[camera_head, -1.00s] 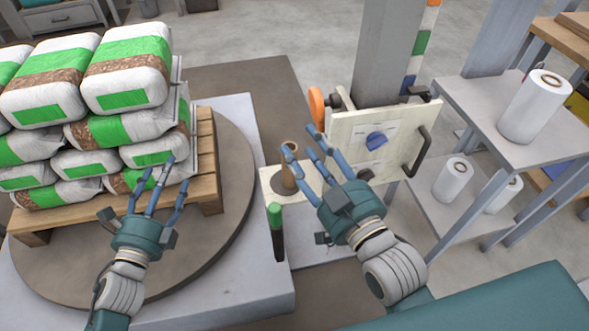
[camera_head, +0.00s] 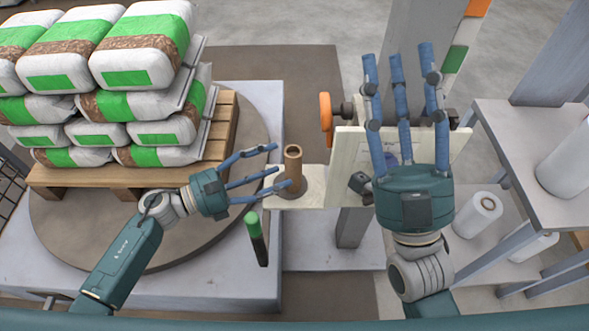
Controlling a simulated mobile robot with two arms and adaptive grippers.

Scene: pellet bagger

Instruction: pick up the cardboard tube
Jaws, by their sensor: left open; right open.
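The brown cardboard tube (camera_head: 293,168) stands upright on a dark round base on a small pale shelf (camera_head: 310,187), near the middle of the head view. My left gripper (camera_head: 268,170) is open, with its blue fingers pointing right towards the tube. The fingertips are close to the tube's left side and one overlaps its lower part; I cannot tell whether they touch it. My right gripper (camera_head: 405,65) is open and empty, with its fingers pointing up in front of the pale panel, to the right of the tube.
A pallet (camera_head: 90,178) stacked with white and green bags (camera_head: 140,55) stands on a round turntable at the left. A rack (camera_head: 540,150) with white film rolls (camera_head: 478,215) is at the right.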

